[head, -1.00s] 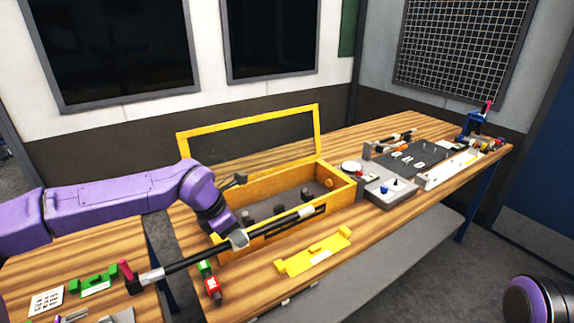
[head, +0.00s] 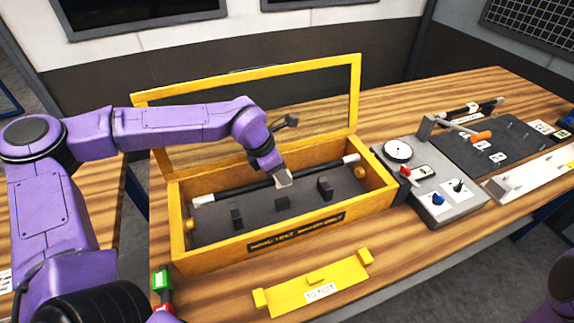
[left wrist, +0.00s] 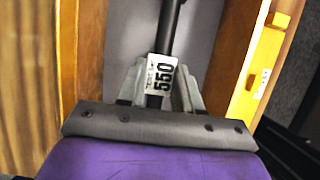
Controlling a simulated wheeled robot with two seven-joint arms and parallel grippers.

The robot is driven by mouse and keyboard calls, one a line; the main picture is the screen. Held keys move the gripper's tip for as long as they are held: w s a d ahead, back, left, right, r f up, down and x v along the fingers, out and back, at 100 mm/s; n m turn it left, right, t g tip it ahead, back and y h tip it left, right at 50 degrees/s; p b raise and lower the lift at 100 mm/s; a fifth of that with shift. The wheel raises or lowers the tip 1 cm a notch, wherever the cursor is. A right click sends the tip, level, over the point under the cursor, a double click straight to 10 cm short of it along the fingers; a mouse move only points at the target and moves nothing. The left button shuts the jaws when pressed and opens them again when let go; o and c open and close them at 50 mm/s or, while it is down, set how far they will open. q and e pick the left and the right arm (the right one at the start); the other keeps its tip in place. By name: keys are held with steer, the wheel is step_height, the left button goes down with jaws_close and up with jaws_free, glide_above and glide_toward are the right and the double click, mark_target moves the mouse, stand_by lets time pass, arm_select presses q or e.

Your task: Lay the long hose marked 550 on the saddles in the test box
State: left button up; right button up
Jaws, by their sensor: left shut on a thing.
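The long black hose (head: 240,191) with white ends is in my left gripper (head: 283,181), which is shut around its middle. Its white tag reading 550 (left wrist: 161,75) shows between the fingers in the left wrist view (left wrist: 160,92). In the head view the hose lies lengthwise within the outline of the yellow test box (head: 184,248), behind the dark saddles (head: 282,204). I cannot tell its height above the box floor, and no contact with the saddles is visible. The box lid (head: 245,73) stands open at the back. My right gripper is out of view.
A yellow bracket-like piece (head: 290,296) lies on the bench in front of the box. A grey gauge unit (head: 430,190) with knobs stands close to the box's right end. A green-and-red item (head: 162,281) is near the front left corner. The raised lid bounds the back.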

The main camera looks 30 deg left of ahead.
mark_target(280, 187)
arm_select(q)
steer(key=shift+s+r, duration=0.3)
steer(key=shift+s, duration=0.25)
steer(key=shift+s+r, duration=0.3)
steer(key=shift+s, duration=0.25)
steer(key=f, duration=0.1)
steer(key=w+f+b, duration=0.1)
steer(key=f, duration=0.1)
steer(key=w+f+b, duration=0.1)
steer(key=shift+w+d+f, duration=0.1)
steer(key=shift+w+f, duration=0.05)
steer(key=shift+f, duration=0.25)
steer(key=shift+s+f+b, duration=0.6)
steer(key=shift+f+b, duration=0.1)
steer(key=shift+w+f, duration=0.2)
steer(key=shift+w, duration=0.15)
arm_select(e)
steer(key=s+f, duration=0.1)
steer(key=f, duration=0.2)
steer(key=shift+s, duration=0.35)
arm_select(q)
steer(key=shift+s+r, duration=0.15)
steer(key=shift+s, duration=0.05)
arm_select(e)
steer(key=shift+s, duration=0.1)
arm_select(q)
steer(key=shift+w, duration=0.15)
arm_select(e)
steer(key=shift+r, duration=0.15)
